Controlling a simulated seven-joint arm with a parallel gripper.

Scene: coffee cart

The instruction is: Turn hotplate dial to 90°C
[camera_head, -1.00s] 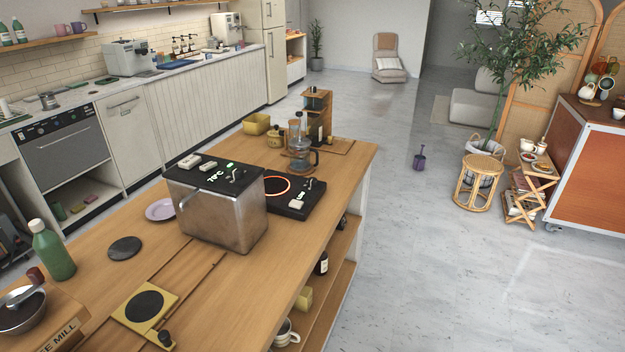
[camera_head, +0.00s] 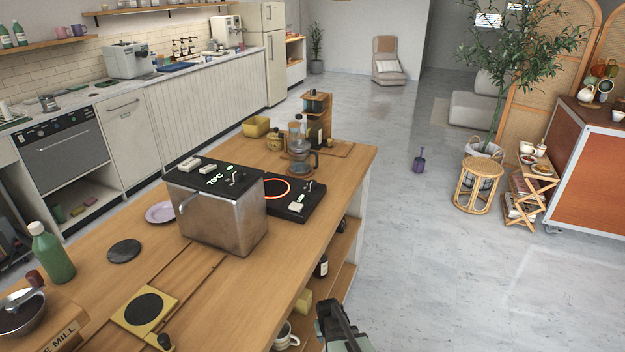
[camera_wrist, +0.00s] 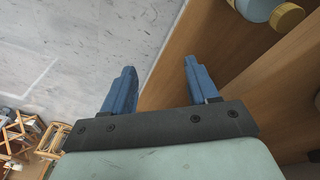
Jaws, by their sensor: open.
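The hotplate (camera_head: 288,206) is a black unit with a glowing orange-red ring, on the wooden counter behind and right of a metal box. A small dial (camera_head: 309,186) and a pale switch (camera_head: 297,207) show on its right side. The metal box (camera_head: 222,222) has a black top with a green lit reading like "78°C" and small controls. My gripper (camera_head: 333,308) is at the bottom of the head view, near the counter's front right side, well short of the hotplate. In the wrist view my gripper (camera_wrist: 158,88) has two blue fingers wide apart, with nothing between them.
A glass carafe (camera_head: 300,158) stands just behind the hotplate. The counter (camera_head: 240,290) also bears a yellow-based plate (camera_head: 146,312), a green bottle (camera_head: 52,252) and a lilac plate (camera_head: 160,212). Shelves with jars and cups lie below its right edge.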

